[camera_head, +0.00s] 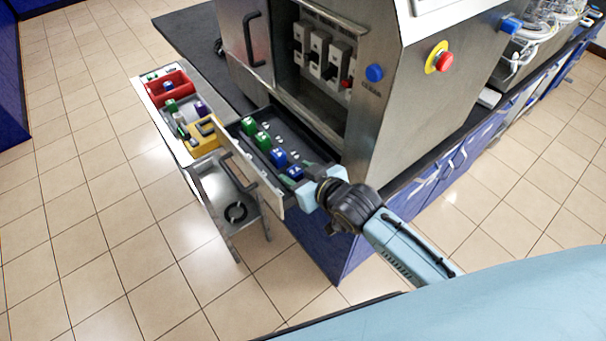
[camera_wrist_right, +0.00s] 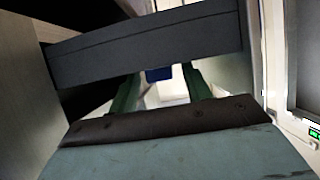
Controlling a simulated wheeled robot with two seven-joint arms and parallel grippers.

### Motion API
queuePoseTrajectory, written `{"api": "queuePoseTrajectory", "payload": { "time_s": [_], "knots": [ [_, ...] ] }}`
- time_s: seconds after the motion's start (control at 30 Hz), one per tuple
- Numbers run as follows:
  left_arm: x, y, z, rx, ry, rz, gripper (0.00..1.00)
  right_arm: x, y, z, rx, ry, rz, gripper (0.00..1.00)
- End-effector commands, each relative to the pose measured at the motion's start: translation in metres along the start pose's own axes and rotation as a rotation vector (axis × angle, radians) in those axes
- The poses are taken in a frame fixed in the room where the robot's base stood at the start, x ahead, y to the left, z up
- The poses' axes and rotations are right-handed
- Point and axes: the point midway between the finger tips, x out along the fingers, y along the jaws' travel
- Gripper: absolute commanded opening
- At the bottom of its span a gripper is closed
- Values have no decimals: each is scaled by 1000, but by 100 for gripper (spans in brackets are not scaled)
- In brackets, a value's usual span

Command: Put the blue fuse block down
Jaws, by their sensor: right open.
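A blue fuse block (camera_head: 294,173) sits at the near end of the open dark drawer (camera_head: 313,149), close to my right gripper. A second blue block (camera_head: 278,158) sits just behind it in the drawer's row. My right gripper (camera_head: 307,179) is open at the drawer's near end; in the head view its fingertips are partly hidden. In the right wrist view, a small part of a blue block (camera_wrist_right: 158,74) shows between the spread green fingers (camera_wrist_right: 160,90), below a dark grey wall. I cannot tell whether the fingers touch it. My left gripper is not in view.
Two green blocks (camera_head: 255,133) stand farther back in the drawer, whose pale front with a handle (camera_head: 240,168) faces left. A trolley (camera_head: 177,125) with a red bin (camera_head: 170,88) and yellow holder (camera_head: 204,138) stands left. The steel cabinet (camera_head: 385,100) rises behind the drawer.

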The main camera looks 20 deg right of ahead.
Motion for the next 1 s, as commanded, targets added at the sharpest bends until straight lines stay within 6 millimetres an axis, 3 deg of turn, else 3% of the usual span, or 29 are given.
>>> {"api": "queuePoseTrajectory", "payload": {
  "time_s": [0.17, 0.63, 0.8, 1.0],
  "knots": [
    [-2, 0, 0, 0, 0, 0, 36, -14, 0, -2, 0, -1, 0, 48],
    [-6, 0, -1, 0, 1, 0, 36, -104, 0, -2, 1, -2, 1, 48],
    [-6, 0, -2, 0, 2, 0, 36, -118, 0, -2, 0, -1, 1, 48],
    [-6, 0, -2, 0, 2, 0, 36, -121, 0, -3, 0, 0, 1, 48]
  ]
}}
